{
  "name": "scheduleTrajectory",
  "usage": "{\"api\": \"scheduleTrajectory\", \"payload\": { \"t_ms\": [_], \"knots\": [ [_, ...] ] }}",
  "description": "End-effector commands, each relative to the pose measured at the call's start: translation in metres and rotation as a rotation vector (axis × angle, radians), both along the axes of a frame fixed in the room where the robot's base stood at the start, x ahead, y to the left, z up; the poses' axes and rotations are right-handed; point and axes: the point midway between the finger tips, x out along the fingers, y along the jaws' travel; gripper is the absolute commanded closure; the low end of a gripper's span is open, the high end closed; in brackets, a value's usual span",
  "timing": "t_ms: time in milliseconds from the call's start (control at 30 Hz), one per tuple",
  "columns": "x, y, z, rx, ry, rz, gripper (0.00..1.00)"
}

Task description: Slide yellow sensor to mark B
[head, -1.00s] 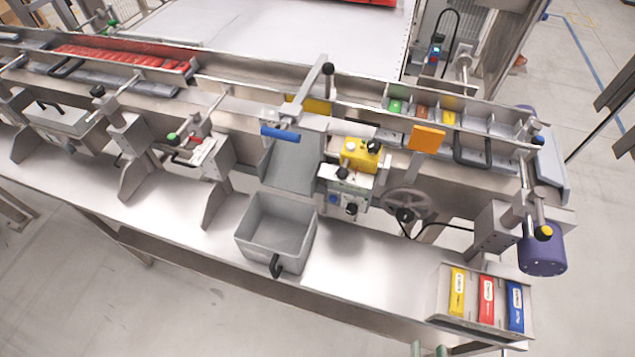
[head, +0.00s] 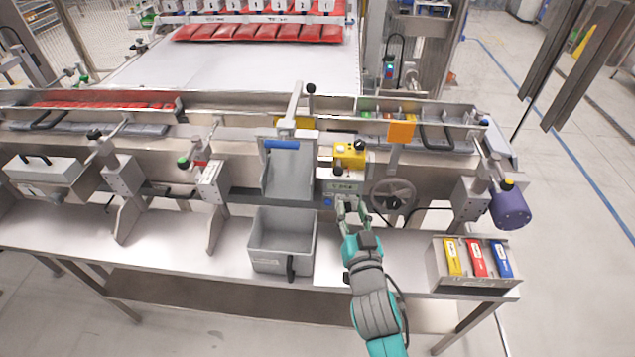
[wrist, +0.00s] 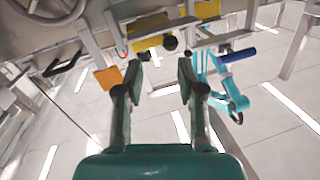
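The yellow sensor (head: 348,155) is a small block with a black knob, mounted on the rail above a grey control box (head: 342,186). In the wrist view, which looks upside down, the sensor (wrist: 150,42) appears just beyond my fingertips. My gripper (head: 352,207) is in front of the control box, below the sensor. In the wrist view my gripper (wrist: 160,80) has its two fingers apart with nothing between them. It is not touching the sensor. Mark B cannot be made out in either view.
A chute with a blue handle (head: 281,144) is left of the sensor, above a grey bin (head: 254,238). An orange flag (head: 401,132) and handwheel (head: 393,195) stand to the right. A box of coloured packs (head: 436,278) sits at the table's right end.

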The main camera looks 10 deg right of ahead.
Motion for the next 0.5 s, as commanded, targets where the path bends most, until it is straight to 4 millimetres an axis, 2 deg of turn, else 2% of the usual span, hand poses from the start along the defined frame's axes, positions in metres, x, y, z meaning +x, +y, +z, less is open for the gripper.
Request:
{"api": "scheduleTrajectory", "payload": {
  "t_ms": [33, 167, 333, 500],
  "knots": [
    [0.008, 0.0, 0.007, 0.005, -0.009, -0.006, 0.62],
    [0.017, 0.0, 0.015, 0.014, -0.015, -0.015, 0.62],
    [0.028, -0.002, 0.016, 0.015, -0.016, -0.017, 0.62],
    [0.053, -0.005, 0.016, 0.015, -0.017, -0.018, 0.62]
  ]
}}
